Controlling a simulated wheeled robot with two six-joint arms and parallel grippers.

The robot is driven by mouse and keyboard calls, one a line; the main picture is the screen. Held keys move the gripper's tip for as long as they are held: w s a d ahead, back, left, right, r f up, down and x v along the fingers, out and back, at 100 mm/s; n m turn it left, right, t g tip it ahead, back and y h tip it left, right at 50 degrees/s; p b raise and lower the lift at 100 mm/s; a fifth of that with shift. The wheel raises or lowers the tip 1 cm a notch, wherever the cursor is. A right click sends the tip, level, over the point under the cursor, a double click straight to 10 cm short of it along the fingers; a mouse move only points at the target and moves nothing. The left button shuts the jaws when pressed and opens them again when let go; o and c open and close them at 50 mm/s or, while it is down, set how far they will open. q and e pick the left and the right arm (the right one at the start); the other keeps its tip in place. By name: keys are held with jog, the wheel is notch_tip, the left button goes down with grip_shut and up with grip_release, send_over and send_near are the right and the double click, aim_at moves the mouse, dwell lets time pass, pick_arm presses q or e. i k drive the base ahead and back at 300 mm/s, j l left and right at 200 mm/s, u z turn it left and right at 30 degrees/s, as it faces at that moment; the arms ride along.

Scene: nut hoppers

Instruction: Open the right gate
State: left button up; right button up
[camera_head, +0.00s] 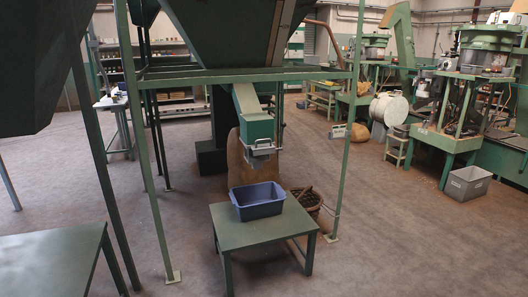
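A green hopper (235,35) stands on a green frame in the upper middle of the head view. Its sloping chute (250,101) comes down to a grey metal gate (262,148) at the lower end. The gate hangs above and apart from a blue bin (258,200). I cannot tell from this distance whether the gate is open or shut. Nothing is seen falling from it. The bin sits on a small green table (240,234) and looks empty inside. A second dark green hopper (35,70) is cut off at the left edge; no gate shows on it. Neither gripper is in view.
Green frame posts (143,150) stand on both sides of the chute. A brown sack (238,165) and a basket (308,201) stand behind the small table. Another green table (50,258) is at the lower left. Floor is clear at the right, up to a grey crate (467,183).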

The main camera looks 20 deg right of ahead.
aim_at(262, 150)
jog(key=i+l, duration=0.65)
jog(key=l, duration=0.2)
